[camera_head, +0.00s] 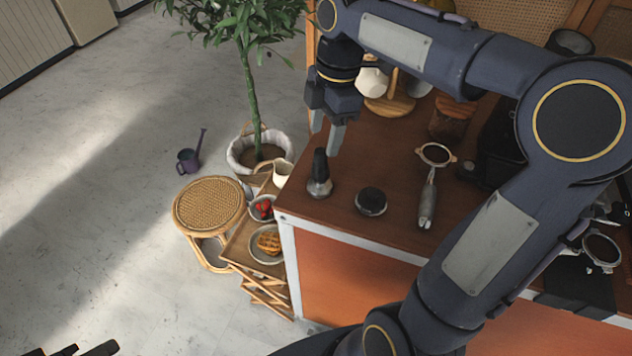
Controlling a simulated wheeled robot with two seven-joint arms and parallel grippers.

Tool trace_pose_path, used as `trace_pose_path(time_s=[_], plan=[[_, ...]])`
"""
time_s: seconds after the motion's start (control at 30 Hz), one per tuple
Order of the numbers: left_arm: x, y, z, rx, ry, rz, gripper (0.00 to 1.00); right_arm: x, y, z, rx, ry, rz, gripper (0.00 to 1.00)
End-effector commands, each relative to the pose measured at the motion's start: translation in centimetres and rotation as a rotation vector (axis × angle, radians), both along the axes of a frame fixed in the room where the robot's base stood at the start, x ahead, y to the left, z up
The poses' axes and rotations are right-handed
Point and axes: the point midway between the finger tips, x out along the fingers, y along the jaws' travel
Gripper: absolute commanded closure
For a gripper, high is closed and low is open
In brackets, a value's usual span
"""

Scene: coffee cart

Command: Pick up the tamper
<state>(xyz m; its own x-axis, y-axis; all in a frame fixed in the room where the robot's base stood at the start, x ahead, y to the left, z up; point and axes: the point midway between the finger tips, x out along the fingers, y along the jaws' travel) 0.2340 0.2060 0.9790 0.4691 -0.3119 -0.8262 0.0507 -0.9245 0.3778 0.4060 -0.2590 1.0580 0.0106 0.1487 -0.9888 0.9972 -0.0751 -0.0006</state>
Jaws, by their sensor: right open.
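The tamper (319,180) stands upright on the brown cart top, near its left front corner. It has a dark handle and a round steel base. My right gripper (327,131) is open and empty, pointing down. In the picture its fingertips are just above the tamper's handle, and no contact shows. How far above it they are is hard to tell. Part of what looks like my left gripper (92,350) shows at the bottom left edge, mostly cut off and far from the tamper.
A round dark puck-like tool (371,200) and a portafilter (428,200) lie right of the tamper. A wooden stand (390,105) with cups is behind. Left of the cart are a side shelf with plates (267,245), a wicker stool (209,205) and a potted plant (255,150).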

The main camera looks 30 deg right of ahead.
Motion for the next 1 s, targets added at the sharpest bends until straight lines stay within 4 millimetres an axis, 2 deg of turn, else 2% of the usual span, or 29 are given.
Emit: trace_pose_path(time_s=[0.3, 0.4, 0.67, 0.77, 1.0], plan=[[0.0, 0.0, -0.3, 0.0, 0.0, 0.0, 0.64, -0.5, 0.9, -4.4, 0.001, 0.002, -0.003, 0.45], [0.0, 0.0, -0.3, 0.0, 0.0, 0.0, 0.64, -0.4, 1.1, -5.4, 0.001, 0.001, -0.003, 0.45], [0.0, 0.0, -0.3, 0.0, 0.0, 0.0, 0.64, -0.4, 1.1, -5.6, 0.001, -0.002, -0.003, 0.45], [0.0, 0.0, -0.3, 0.0, 0.0, 0.0, 0.64, -0.4, 1.1, -5.6, 0.001, -0.002, -0.003, 0.56], [0.0, 0.0, -0.3, 0.0, 0.0, 0.0, 0.64, -0.4, 1.1, -5.6, 0.001, -0.002, -0.003, 0.87]])
